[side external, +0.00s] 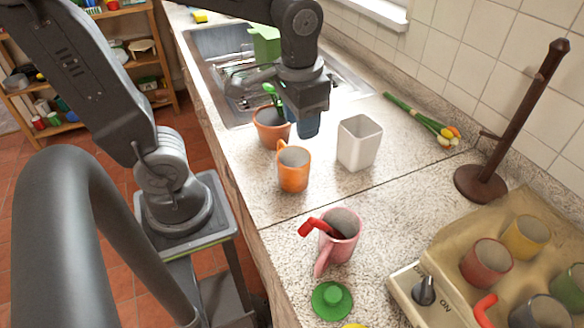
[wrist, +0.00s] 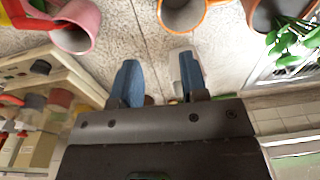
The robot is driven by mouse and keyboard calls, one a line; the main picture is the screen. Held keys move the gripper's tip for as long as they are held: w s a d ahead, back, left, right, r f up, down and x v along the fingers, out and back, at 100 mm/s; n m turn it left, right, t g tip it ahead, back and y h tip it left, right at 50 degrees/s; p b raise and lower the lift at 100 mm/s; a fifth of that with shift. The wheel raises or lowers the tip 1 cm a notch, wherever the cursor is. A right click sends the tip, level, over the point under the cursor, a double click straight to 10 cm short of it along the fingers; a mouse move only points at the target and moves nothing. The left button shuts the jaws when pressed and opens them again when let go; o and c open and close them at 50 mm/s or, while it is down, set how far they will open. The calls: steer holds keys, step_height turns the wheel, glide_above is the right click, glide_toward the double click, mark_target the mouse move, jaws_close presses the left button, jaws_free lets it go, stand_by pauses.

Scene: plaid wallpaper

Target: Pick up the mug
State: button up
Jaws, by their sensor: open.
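Several mugs are in view. An orange mug (side external: 294,168) stands upright on the counter; it also shows at the top of the wrist view (wrist: 183,14). A pink mug (side external: 341,240) with a red thing in it stands nearer the camera and shows at the wrist view's upper left (wrist: 77,30). Red (side external: 486,263), yellow (side external: 526,238) and other mugs stand on a tan appliance. My gripper (side external: 306,122) hangs above the counter behind the orange mug. Its blue fingers are apart and empty in the wrist view (wrist: 158,75).
A white square container (side external: 359,144) stands right of the orange mug. A potted plant (side external: 271,128) is close to my gripper. The sink (side external: 215,42) lies behind, and a wooden stand (side external: 482,182) and flowers (side external: 425,118) are at right. A green lidded object (side external: 332,300) lies in front.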

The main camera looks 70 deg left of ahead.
mark_target(299, 190)
steer(key=shift+g, duration=0.4)
steer(key=f, duration=1.4)
steer(key=shift+w+a+f, duration=0.2)
steer(key=shift+a, duration=0.15)
jaws_close()
